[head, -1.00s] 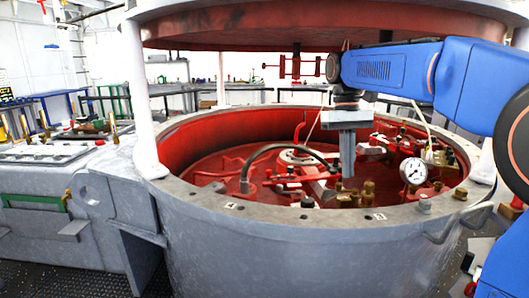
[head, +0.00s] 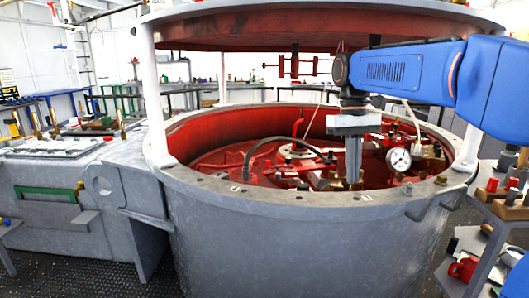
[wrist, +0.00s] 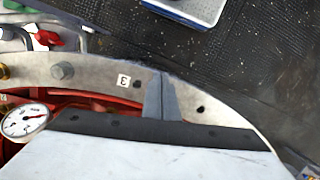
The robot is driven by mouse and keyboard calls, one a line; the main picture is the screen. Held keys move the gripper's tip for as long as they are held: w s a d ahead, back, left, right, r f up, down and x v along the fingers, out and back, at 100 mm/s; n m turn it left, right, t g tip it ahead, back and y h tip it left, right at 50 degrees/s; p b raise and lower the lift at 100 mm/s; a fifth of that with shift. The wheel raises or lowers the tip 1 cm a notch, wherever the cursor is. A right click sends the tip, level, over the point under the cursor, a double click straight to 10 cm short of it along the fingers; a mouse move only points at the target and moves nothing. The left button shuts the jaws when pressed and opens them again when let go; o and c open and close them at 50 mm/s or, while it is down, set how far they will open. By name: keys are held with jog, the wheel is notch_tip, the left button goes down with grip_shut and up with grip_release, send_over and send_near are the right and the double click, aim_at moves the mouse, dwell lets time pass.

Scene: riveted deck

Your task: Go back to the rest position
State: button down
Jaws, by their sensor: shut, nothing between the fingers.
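My blue arm reaches in from the right in the head view. My gripper (head: 353,178) points down over the open round tank (head: 290,235), with its grey fingers shut and empty. They appear in front of the tank's red interior, left of the white pressure gauge (head: 399,160). In the wrist view the closed fingers (wrist: 162,98) show against the tank's grey rim (wrist: 100,75), beside a small label. The gauge also shows at the left of the wrist view (wrist: 24,121). Their height above the rim is hard to tell.
A raised lid (head: 330,22) hangs over the tank on white posts (head: 156,95). Red pipes and brass fittings fill the tank. A shelf with small parts and a red mug (head: 463,268) stands at right. Dark floor shows beyond the rim in the wrist view.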

jog(key=s+d+f+m+t, duration=0.1)
jog(key=s+d+f+t, duration=0.2)
jog(key=s+f, duration=0.7)
jog(key=s+d+f+m+t, duration=0.1)
jog(key=s+d+f+t, duration=0.2)
jog(key=s+f, duration=0.6)
jog(key=s+t, duration=0.1)
jog(key=s, duration=0.4)
jog(key=shift+s+f, duration=0.25)
jog(key=shift+f, duration=0.15)
dwell(0.7)
